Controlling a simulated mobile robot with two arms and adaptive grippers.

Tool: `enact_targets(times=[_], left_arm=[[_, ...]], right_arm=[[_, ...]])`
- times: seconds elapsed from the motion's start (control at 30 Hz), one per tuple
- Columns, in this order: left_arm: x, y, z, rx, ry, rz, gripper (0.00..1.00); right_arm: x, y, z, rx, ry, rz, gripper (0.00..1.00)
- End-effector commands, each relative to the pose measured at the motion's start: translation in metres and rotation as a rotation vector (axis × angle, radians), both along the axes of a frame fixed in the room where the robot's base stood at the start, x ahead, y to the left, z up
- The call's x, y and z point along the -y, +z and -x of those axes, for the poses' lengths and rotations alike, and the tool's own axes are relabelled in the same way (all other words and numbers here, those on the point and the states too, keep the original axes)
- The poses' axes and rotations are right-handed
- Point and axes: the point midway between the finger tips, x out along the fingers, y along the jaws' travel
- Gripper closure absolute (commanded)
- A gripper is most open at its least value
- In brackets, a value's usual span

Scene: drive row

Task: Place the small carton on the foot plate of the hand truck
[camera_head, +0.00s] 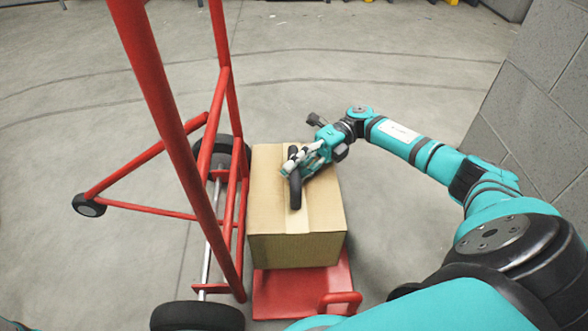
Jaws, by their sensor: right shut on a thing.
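The small carton (295,247) is a tan cardboard box with a black handle (295,192) on its top. It is upright over the red foot plate (290,297) of the hand truck (205,232). The front part of the plate shows below the carton; I cannot tell whether the carton's underside touches it. My right gripper (294,167) comes in from the right above the carton's top and is shut on the black handle. My left gripper is not in view.
The hand truck's tall red frame stands left of the carton, with black wheels (197,317) and a small caster (89,205). A grey block wall (535,110) rises at the right. The concrete floor behind is clear.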

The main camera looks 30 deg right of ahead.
Motion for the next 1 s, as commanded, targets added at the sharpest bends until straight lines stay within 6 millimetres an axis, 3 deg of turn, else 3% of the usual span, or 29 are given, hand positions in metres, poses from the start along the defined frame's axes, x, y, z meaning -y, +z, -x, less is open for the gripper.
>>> enact_targets(times=[0.6,1.0], left_arm=[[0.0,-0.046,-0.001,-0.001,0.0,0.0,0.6],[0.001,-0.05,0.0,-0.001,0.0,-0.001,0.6]], right_arm=[[0.0,-0.053,-0.001,0.005,0.0,-0.006,1.0],[0.0,-0.06,-0.001,0.005,0.0,-0.006,1.0]])
